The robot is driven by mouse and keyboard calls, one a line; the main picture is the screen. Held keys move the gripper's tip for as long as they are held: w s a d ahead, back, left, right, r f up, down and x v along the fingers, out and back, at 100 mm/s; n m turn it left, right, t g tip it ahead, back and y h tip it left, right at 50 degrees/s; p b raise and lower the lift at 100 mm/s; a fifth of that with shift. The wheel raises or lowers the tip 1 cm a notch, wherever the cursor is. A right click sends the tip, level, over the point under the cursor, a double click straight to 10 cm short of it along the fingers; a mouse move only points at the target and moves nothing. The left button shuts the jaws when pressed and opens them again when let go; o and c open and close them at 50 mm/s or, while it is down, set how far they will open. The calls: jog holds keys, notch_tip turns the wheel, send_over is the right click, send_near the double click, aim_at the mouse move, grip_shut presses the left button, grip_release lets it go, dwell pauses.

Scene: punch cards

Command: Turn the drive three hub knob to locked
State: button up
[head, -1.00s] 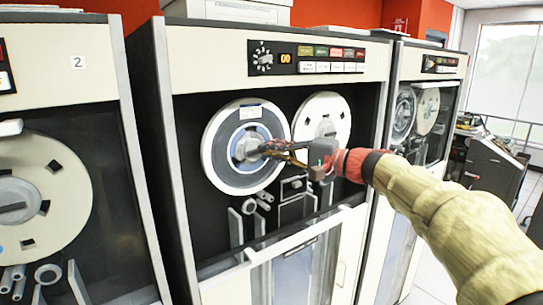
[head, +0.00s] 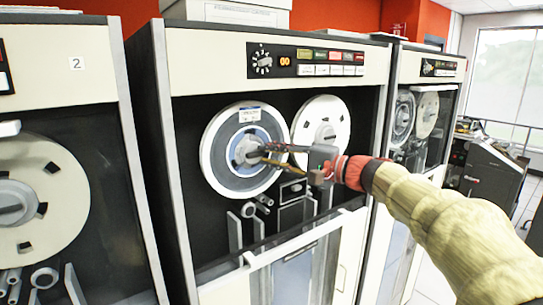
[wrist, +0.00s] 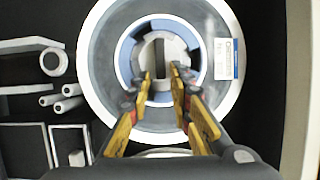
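The middle drive's left reel (head: 212,165) has a blue ring and a pale hub at its centre. The hub knob (head: 246,150) has a raised bar. In the wrist view the knob (wrist: 160,58) shows just beyond the fingertips, its bar upright in that picture. My gripper (head: 264,154) reaches in from the right, in front of the hub. In the wrist view my gripper (wrist: 162,84) is open, its two yellow-edged fingers apart on either side of the bar's line. Contact with the knob cannot be made out.
A second white reel (head: 328,108) is close on the right. A slanted door rail (head: 285,247) crosses below, and guide posts (head: 264,202) sit under the reel. A drive marked 2 (head: 75,64) stands at left, another drive (head: 428,75) at right.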

jog(key=shift+o, duration=0.5)
jog(key=shift+s+d, duration=0.1)
jog(key=v, duration=1.1)
jog(key=shift+s+d, duration=0.25)
jog(key=shift+d, duration=0.05)
